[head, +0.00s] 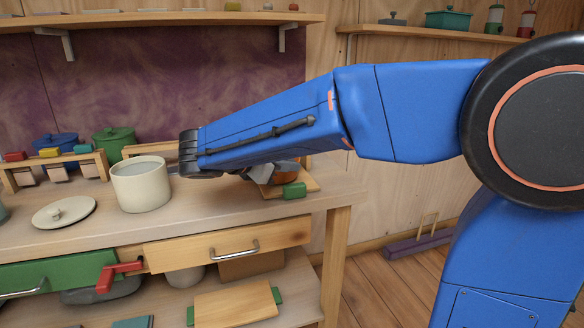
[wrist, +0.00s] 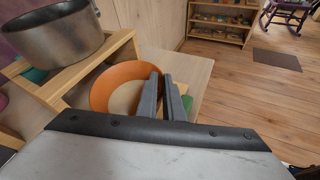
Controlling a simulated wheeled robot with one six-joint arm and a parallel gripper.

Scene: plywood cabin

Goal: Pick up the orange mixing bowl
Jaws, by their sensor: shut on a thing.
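The orange mixing bowl (wrist: 113,80) is in the wrist view, just left of my fingers, with its open top and pale inner base showing. My gripper (wrist: 161,76) has its two dark fingers close together at the bowl's right rim, one inside and one outside, shut on it. In the head view the orange bowl (head: 287,173) shows only as a small patch behind my forearm, at the right end of the counter. My gripper (head: 260,173) is partly hidden there by my arm. I cannot tell whether the bowl is lifted or resting.
A cream pot (head: 140,187) and its lid (head: 64,212) stand left on the counter (head: 215,207). A green-handled board (head: 295,191) lies by the bowl. A grey metal pot (wrist: 52,42) sits on a wooden stand (wrist: 85,72) close left of the bowl. Open floor lies right.

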